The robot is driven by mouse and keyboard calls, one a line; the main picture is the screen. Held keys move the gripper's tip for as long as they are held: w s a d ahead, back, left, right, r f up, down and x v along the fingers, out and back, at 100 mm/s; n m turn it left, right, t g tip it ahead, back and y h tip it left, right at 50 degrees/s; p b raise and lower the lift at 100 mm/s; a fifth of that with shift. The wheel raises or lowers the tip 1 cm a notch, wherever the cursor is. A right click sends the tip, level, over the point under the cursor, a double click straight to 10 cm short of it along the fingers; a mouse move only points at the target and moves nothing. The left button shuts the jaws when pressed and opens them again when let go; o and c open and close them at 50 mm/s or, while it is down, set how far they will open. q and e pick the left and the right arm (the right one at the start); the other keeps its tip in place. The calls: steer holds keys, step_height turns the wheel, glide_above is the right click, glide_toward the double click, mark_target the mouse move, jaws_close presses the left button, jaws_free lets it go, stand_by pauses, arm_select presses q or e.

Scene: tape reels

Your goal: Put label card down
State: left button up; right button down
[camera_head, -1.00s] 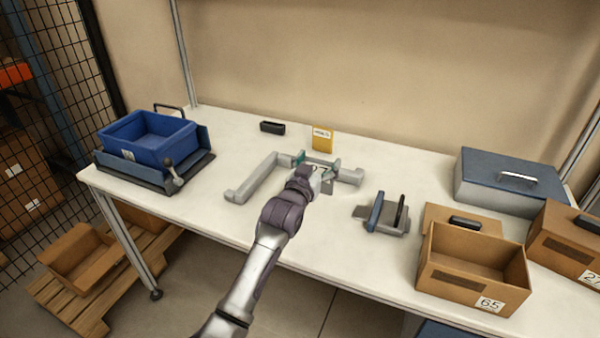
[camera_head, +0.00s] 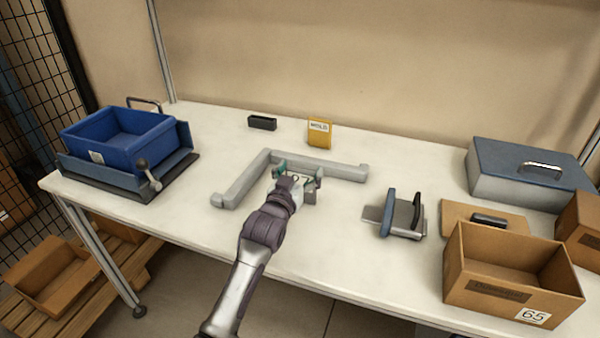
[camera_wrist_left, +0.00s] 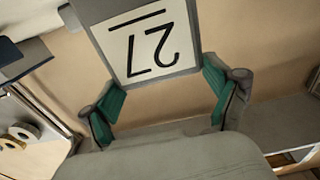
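The label card (camera_wrist_left: 150,42), a grey plate with a white face reading 27, shows upside down in the left wrist view. In the head view my left gripper (camera_head: 298,182) is over the table, inside the corner of a grey L-shaped bar (camera_head: 248,180). The card is small and hard to make out there. I cannot tell the gap between it and the tabletop. My right gripper is not in view.
The white table (camera_head: 330,250) also carries a blue bin (camera_head: 125,152) in a cradle, a yellow box (camera_head: 319,135), a small black block (camera_head: 262,123), a grey stand (camera_head: 404,215), a blue-lidded case (camera_head: 530,175) and a cardboard box (camera_head: 510,280) marked 65. The front middle is clear.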

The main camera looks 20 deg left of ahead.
arm_select(q)
steer(key=shift+o, duration=0.6)
steer(key=shift+s, duration=0.1)
steer(key=s, duration=1.2)
steer(key=shift+a+b, duration=0.15)
steer(key=shift+b, duration=0.25)
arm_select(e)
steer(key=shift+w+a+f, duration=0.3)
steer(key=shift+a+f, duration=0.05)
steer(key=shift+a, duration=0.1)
arm_select(q)
steer(key=shift+f, duration=0.1)
